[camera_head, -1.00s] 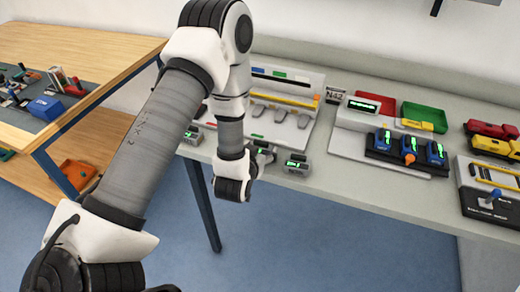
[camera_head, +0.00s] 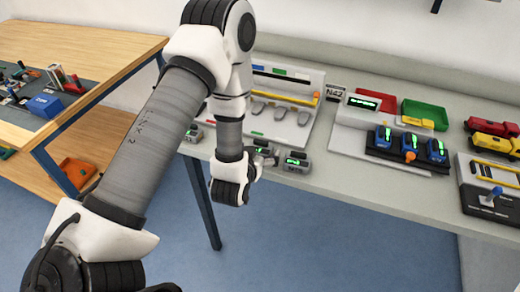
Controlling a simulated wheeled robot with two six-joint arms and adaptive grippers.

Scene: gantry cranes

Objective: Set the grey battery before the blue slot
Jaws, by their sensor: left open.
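Several grey batteries with green displays stand along the table's front edge. One grey battery (camera_head: 296,161) stands right of my left gripper, and another (camera_head: 193,133) stands left of the arm. My left gripper (camera_head: 264,156) is open at the table edge, close beside the right battery. A further grey block by the fingers is partly hidden, and I cannot tell whether the fingers touch it. The slotted board (camera_head: 310,113) stands behind, with coloured labels along its top. The blue label (camera_head: 260,69) is at its left; the arm hides the board's left side. My right gripper is not in view.
Toy trucks (camera_head: 494,136) and a joystick box (camera_head: 490,199) are farther right. A wooden table (camera_head: 90,45) stands at left.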

